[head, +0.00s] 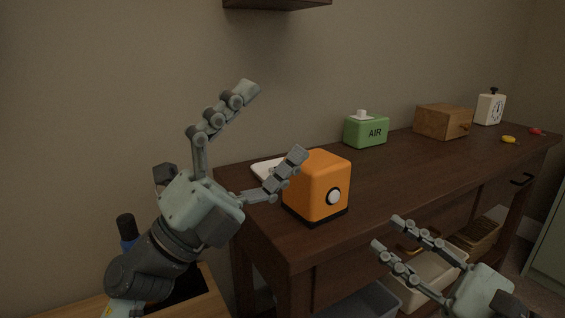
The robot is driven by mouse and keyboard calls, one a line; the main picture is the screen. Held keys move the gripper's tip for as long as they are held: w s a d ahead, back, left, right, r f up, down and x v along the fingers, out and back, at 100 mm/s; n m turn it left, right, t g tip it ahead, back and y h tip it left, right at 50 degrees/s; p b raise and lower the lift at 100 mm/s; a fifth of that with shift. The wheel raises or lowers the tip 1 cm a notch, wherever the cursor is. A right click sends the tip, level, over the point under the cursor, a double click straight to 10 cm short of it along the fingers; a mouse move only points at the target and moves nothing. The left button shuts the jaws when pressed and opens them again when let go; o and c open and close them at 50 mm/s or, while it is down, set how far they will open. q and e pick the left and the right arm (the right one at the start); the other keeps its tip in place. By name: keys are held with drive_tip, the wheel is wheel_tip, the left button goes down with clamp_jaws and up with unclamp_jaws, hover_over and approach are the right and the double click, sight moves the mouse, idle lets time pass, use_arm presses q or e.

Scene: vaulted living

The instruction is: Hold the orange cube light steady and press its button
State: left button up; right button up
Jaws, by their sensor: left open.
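The orange cube light (322,172) stands upright on the near left end of the dark wooden table (400,172), on a black base. Its round white button (333,196) with a dark ring is on the face turned to the right front. My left gripper (274,124) is open and empty, left of the cube, fingers spread wide. Its lower finger overlaps the cube's left edge in the picture; I cannot tell whether it touches. My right gripper (388,233) is open and empty, in front of the table's front edge, right of and lower than the cube.
A white flat object (267,168) lies behind the cube, partly hidden by my left finger. The tabletop right of the cube is clear.

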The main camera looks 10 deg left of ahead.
use_arm(q)
drive_tip(key=s+d+m+g+h, duration=0.1)
drive_tip(key=d+m+g, duration=0.3)
drive_tip(key=m+g, duration=0.35)
drive_tip(key=m+t+y, duration=0.1)
drive_tip(key=m+y, duration=0.6)
drive_tip(key=y, duration=0.5)
approach(316, 169)
drive_tip(key=w+d+f, duration=0.2)
drive_tip(key=w+f, duration=0.1)
drive_tip(key=w, duration=0.3)
drive_tip(key=x, duration=0.7)
drive_tip(key=shift+d+f, duration=0.1)
drive_tip(key=shift+f, duration=0.05)
drive_tip(key=shift+t, duration=0.25)
drive_tip(key=c, duration=1.2)
drive_tip(key=shift+c, duration=0.4)
use_arm(e)
drive_tip(key=shift+c, duration=0.3)
clamp_jaws()
